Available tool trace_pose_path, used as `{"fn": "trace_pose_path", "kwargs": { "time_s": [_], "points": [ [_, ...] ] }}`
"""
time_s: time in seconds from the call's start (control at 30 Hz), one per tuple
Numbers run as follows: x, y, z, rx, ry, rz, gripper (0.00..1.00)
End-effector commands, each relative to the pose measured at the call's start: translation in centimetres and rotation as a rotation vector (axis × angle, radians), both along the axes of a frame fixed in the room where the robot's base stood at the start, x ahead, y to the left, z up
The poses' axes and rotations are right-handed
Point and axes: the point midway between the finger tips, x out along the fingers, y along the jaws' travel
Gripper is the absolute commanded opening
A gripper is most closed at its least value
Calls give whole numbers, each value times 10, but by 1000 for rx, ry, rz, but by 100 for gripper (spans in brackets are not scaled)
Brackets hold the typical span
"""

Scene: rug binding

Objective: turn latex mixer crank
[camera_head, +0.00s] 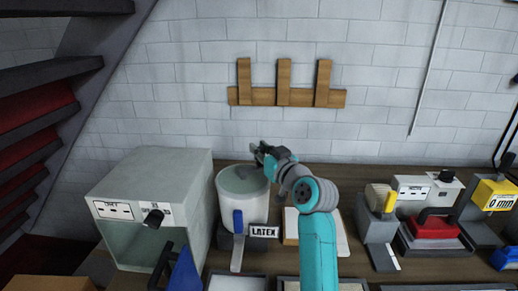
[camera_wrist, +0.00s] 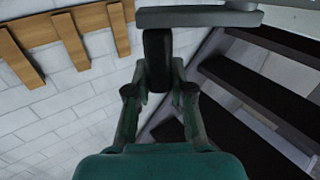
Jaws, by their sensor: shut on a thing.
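The latex mixer (camera_head: 232,207) is a white pot with a blue part on its front and a LATEX label beside it, standing on the bench left of my arm. My gripper (camera_head: 262,156) is at the top right rim of the pot. In the wrist view, my gripper's two fingers (camera_wrist: 158,78) are shut on the black crank handle (camera_wrist: 157,50), one finger on each side. The handle joins a grey crank arm (camera_wrist: 200,18) across the top of that view. In the head view my gripper hides most of the crank.
A grey box cabinet (camera_head: 150,185) stands close left of the mixer. A pale board (camera_head: 292,222) lies right of it, partly behind my arm. Several tools, including a red-topped one (camera_head: 433,228), stand at the right. Wooden pegs (camera_head: 285,97) are on the brick wall.

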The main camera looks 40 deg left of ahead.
Motion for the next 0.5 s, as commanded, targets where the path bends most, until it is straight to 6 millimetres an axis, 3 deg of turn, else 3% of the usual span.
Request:
{"fn": "trace_pose_path", "kwargs": {
  "time_s": [0.5],
  "points": [
    [-14,-15,0,0,-1,-364,0]
  ]
}}
